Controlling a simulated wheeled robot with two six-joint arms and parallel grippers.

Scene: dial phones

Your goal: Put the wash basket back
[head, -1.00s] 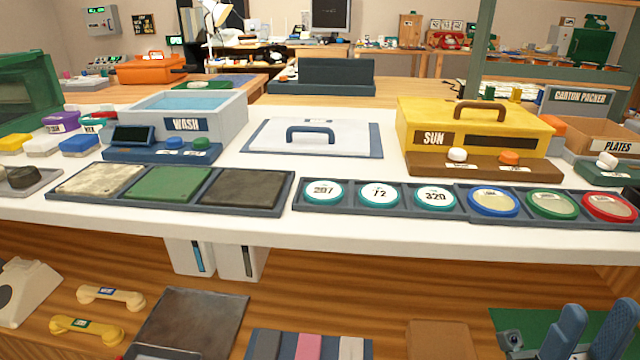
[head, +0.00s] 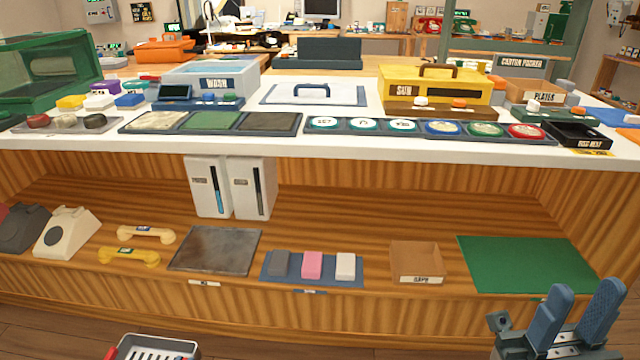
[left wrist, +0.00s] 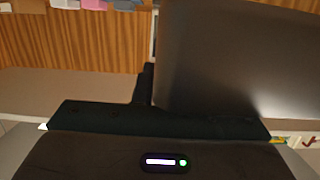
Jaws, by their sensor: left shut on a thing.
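A pale slotted basket (head: 157,348) with a dark rim and red parts shows at the bottom left of the head view, cut off by the frame edge. I take it to be the wash basket. My left gripper (left wrist: 150,95) fills much of the left wrist view, low before the counter. It is shut; its grip on the basket is not clearly visible. The WASH tub (head: 210,80), pale with blue inside, stands on the counter, left of middle. My right gripper (head: 575,318) has its blue fingers apart and empty at the lower right.
A white plate with a blue handle (head: 312,92) lies right of the tub. Dish trays line the counter's front edge (head: 330,144). The shelf below holds handsets, a dark plate (head: 216,250) and a green mat (head: 525,264).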

